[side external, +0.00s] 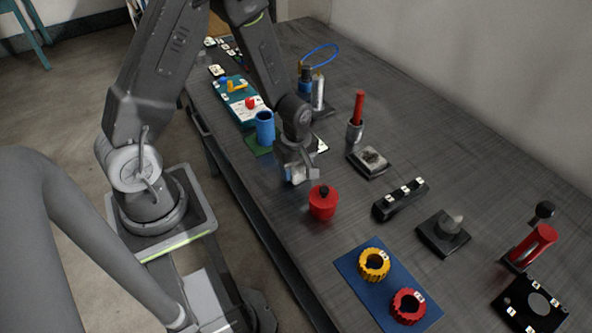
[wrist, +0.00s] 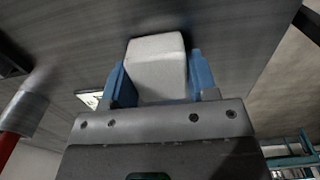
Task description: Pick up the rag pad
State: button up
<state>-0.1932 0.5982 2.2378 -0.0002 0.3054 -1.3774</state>
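My gripper (wrist: 158,78) has blue fingers on both sides of a pale, rounded block, which looks like the rag pad (wrist: 157,65). The fingers appear shut on its sides. In the side view my gripper (side external: 299,174) points down over the table, just behind a red lidded pot. A small pale patch shows between its fingers there, with most of the pad hidden. I cannot tell how far the pad is above the table.
The red pot (side external: 323,203) stands close in front of my gripper. A blue cup (side external: 265,127) is to its left. A dark tray with a stained pale top (side external: 370,161) and a black bar (side external: 400,199) lie to the right. A blue mat (side external: 347,264) with yellow and red rings is nearer.

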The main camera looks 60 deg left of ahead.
jog(key=c, duration=0.4)
jog(key=shift+r, duration=0.5)
jog(key=r, duration=0.3)
jog(key=shift+s+a+r, duration=0.15)
jog(key=shift+a+r, duration=0.15)
jog(key=shift+r, duration=0.05)
jog(key=s+a+r, duration=0.2)
jog(key=a, duration=0.1)
jog(key=s+a+r, duration=0.2)
jog(key=a, duration=0.1)
jog(key=s+a+r, duration=0.2)
jog(key=a, duration=0.1)
jog(key=shift+s+r, duration=0.1)
jog(key=shift+r, duration=0.05)
